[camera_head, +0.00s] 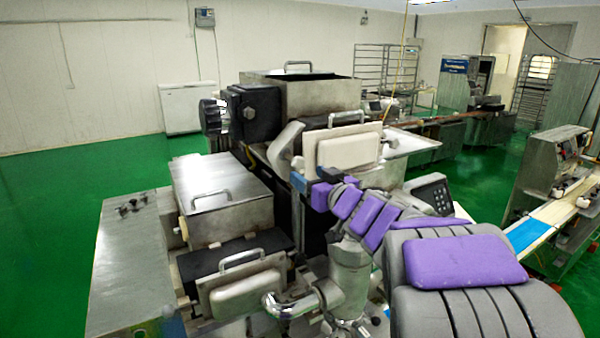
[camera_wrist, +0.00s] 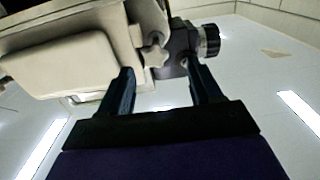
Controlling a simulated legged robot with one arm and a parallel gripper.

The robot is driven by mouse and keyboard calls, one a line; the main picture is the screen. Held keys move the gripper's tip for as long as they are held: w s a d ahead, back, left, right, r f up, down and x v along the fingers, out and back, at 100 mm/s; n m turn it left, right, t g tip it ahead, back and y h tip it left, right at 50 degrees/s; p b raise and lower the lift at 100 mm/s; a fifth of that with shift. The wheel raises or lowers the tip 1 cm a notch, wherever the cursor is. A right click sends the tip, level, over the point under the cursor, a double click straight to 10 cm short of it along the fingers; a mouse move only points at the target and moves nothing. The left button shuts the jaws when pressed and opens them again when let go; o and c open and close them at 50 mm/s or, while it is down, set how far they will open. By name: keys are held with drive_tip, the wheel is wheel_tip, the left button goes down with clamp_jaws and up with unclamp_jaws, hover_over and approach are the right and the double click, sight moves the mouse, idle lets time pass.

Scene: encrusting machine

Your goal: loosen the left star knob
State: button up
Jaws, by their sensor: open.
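A pale star knob (camera_wrist: 153,52) shows in the wrist view, at the right end of a pale block-shaped cover (camera_wrist: 70,62). My gripper (camera_wrist: 160,72) is open, with its two dark fingers spread on either side below the knob. The knob lies a little beyond the fingertips, nearly in line with the gap; I see no contact. In the head view my gripper (camera_head: 313,179) is by the encrusting machine, below the upper white cover (camera_head: 342,149). The star knob cannot be made out in the head view.
A dark ribbed round knob (camera_wrist: 209,40) sits right of the star knob in the wrist view. The machine's lower hopper (camera_head: 222,198) and lower white cover (camera_head: 240,297) stand left of my arm. Open green floor (camera_head: 60,210) lies at the left.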

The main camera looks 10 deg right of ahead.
sight(300, 167)
drive_tip(key=w, duration=0.4)
drive_tip(key=shift+a+f, duration=0.1)
drive_tip(key=shift+a, duration=0.05)
drive_tip(key=shift+w, duration=0.65)
drive_tip(key=shift+a, duration=0.5)
drive_tip(key=shift+c, duration=1.1)
drive_tip(key=shift+d, duration=0.3)
drive_tip(key=c, duration=0.8)
